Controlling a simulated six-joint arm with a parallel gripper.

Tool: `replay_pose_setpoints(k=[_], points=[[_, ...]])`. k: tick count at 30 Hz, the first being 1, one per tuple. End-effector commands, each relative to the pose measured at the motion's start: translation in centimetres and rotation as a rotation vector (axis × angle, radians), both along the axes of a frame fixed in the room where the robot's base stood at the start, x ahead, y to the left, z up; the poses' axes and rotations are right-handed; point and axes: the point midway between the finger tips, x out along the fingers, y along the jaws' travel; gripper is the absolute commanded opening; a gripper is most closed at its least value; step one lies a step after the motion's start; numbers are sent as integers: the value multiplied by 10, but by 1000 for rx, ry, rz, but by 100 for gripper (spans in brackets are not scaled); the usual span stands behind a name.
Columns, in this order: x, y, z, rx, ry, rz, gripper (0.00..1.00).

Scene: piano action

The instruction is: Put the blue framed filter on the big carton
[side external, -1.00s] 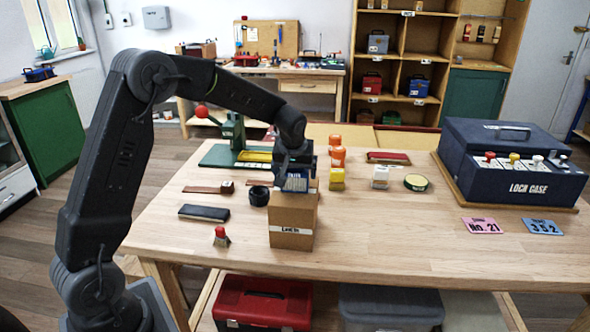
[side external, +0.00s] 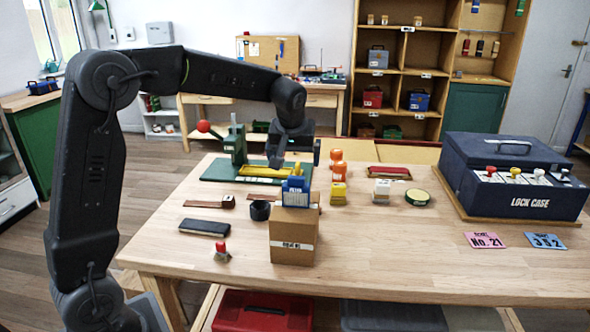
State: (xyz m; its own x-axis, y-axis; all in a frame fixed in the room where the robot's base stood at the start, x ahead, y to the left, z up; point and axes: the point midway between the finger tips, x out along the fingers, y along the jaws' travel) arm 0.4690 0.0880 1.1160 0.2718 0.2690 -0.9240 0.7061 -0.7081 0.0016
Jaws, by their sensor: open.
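The blue framed filter (side external: 295,191) stands upright on top of the big carton (side external: 292,240), a brown box with a white label near the front middle of the table. My gripper (side external: 283,162) is open and empty, above and behind the filter and apart from it. Its fingers point down in front of the green press, and the fingertips are small in this view.
A green press (side external: 236,148) with a red knob stands behind left. A black cup (side external: 260,210) is left of the carton. Orange jars (side external: 335,168) and a yellow block (side external: 338,193) stand to its right. A blue lock case (side external: 515,180) is far right.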

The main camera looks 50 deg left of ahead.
Motion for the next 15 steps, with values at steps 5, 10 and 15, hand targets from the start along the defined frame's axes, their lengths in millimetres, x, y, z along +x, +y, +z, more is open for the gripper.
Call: replay_pose_setpoints(k=[5, 10, 15], points=[[-7, -6, 14, 0, -2, -9, 100], [-43, -32, 33, -2, -12, -119, 100], [-115, -74, 47, 2, -30, -328, 100]])
